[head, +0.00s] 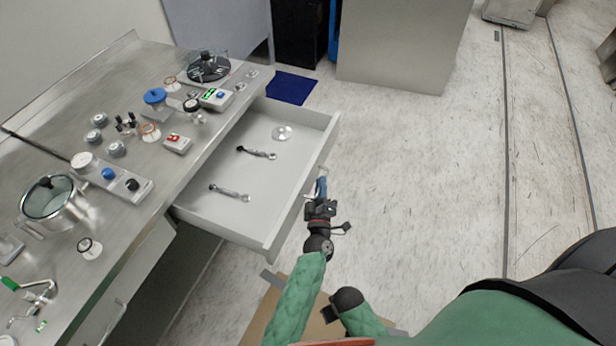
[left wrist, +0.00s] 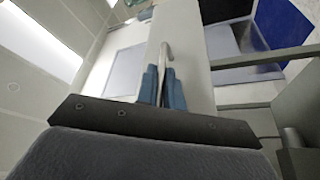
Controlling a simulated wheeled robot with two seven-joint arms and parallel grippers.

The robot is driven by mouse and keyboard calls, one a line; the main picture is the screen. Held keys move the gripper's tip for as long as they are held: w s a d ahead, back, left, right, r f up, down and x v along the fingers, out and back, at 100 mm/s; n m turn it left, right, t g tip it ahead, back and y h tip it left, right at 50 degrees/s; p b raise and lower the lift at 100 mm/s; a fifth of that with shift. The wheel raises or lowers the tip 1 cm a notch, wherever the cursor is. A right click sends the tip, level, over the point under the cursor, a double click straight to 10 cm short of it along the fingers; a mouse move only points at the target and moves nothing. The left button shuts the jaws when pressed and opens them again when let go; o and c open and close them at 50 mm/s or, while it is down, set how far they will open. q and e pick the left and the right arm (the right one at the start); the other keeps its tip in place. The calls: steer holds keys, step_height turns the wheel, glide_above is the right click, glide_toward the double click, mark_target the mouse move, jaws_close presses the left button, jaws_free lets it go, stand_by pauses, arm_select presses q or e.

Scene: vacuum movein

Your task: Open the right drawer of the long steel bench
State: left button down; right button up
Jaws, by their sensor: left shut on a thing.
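The right drawer (head: 215,222) of the long steel bench (head: 150,215) is pulled well out, with its light grey inside showing. My left gripper (head: 322,186) is at the outer face of the drawer front. Its blue fingers are shut on the drawer handle (left wrist: 166,50), a pale bar standing between them in the left wrist view. The fingers (left wrist: 162,85) hide part of the handle.
Two wrenches (head: 257,153) (head: 230,193) and a round metal part (head: 282,132) lie apart in the drawer. The bench top holds a glass-lidded pot (head: 55,205), valves and gauges. A blue mat (head: 291,88) lies beyond the drawer. Pale floor (head: 430,180) to the right is clear.

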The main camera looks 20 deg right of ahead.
arm_select(q)
steer(key=shift+s+d+f, duration=0.1)
steer(key=shift+s+d, duration=0.3)
steer(key=shift+d, duration=0.05)
arm_select(e)
steer(key=shift+w+d+f, duration=0.1)
arm_select(q)
steer(key=c, duration=1.5)
jaws_free()
